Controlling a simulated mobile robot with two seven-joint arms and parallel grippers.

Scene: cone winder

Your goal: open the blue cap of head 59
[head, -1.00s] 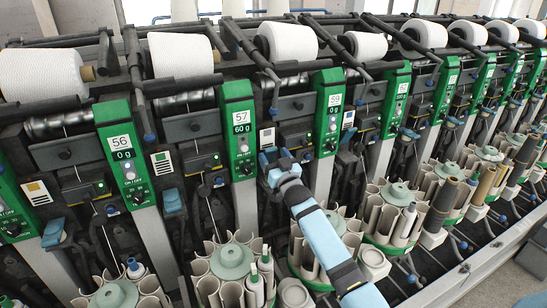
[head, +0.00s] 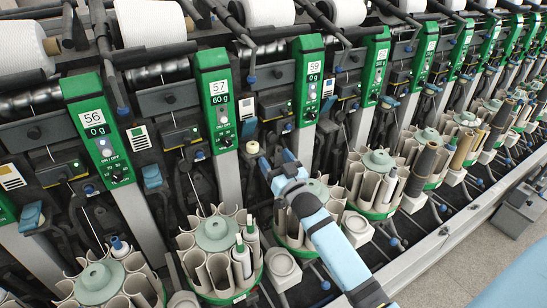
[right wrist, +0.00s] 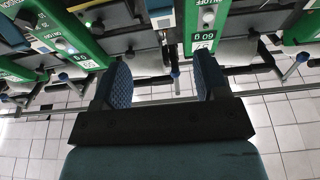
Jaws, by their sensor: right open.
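A blue cap (head: 249,128) sits low on the machine front between the panels 57 (head: 217,106) and 59 (head: 309,84), just left of panel 59. It looks closed, but it is small. My right gripper (head: 276,162) is open and empty in front of the machine, below and to the right of this cap, apart from it. In the right wrist view its two blue fingers (right wrist: 163,82) stand wide apart with nothing between them, and a green panel reading 60 g shows upside down beyond. My left gripper is out of view.
Similar blue caps show left of panel 57 (head: 152,176) and left of panel 56 (head: 30,215). Round magazines with grey tubes (head: 217,235) stand below the panels, close under my right arm. White yarn cones (head: 150,22) line the top.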

